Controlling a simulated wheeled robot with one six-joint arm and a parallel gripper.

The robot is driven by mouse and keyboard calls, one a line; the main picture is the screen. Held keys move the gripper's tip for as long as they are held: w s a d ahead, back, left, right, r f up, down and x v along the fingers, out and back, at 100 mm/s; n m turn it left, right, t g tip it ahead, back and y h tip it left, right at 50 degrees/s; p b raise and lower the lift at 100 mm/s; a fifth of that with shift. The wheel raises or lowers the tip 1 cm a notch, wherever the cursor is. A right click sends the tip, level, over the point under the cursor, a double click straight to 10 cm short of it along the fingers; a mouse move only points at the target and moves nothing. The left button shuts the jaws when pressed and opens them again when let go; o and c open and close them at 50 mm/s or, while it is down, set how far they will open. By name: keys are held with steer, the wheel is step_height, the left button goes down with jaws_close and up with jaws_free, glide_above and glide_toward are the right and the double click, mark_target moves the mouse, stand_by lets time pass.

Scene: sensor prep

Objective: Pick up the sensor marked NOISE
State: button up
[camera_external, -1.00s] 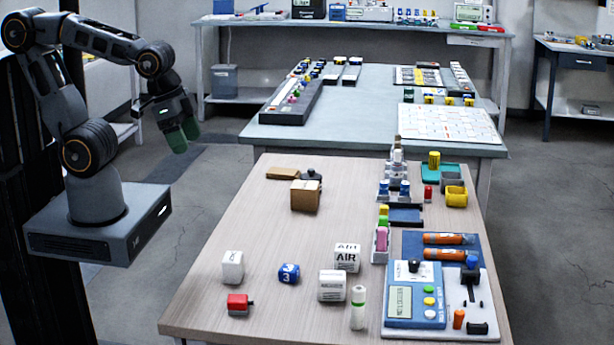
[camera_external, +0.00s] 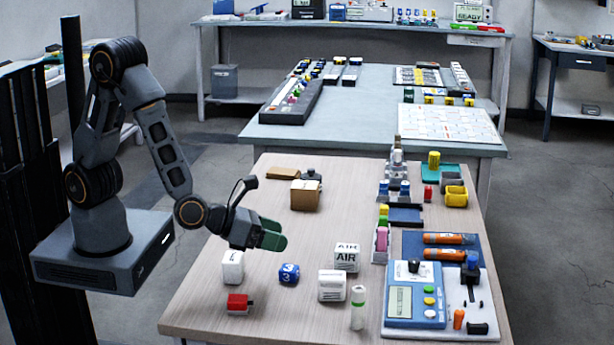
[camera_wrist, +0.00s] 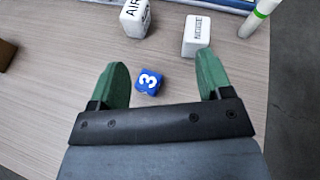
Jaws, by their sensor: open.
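No label reading NOISE is legible. A white block (camera_external: 331,286) near the table's front middle has small dark lettering that I cannot read; it also shows in the wrist view (camera_wrist: 196,36). A white block marked AIR (camera_external: 346,258) stands just behind it and is at the top of the wrist view (camera_wrist: 135,18). Another white block (camera_external: 232,267) stands at the left, its marking unclear. My gripper (camera_external: 272,235) is open and empty above the table. In the wrist view, a blue cube marked 3 (camera_wrist: 149,81) lies below and between the green fingers.
A red block (camera_external: 238,303) lies at the front left and a white-green tube (camera_external: 358,307) stands at the front. A blue meter panel (camera_external: 415,295) fills the right side. A cardboard box (camera_external: 305,195) sits behind. The table's middle is mostly clear.

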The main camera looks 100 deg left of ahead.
steer(key=d+f+m, duration=0.1)
steer(key=d+f+m+h, duration=0.2)
steer(key=shift+w+d+f, duration=0.2)
steer(key=shift+w+d, duration=0.1)
steer(key=shift+d, duration=0.1)
glide_toward(334, 282)
steer(key=shift+m, duration=0.3)
steer(key=w+a+f, duration=0.2)
steer(key=w+f, duration=0.1)
steer(key=shift+w+a+f, duration=0.1)
steer(key=shift+w+a, duration=0.1)
steer(key=shift+a, duration=0.1)
steer(key=shift+x, duration=2.95)
steer(key=shift+d, duration=0.1)
steer(key=c, duration=1)
steer(key=shift+t, duration=0.3)
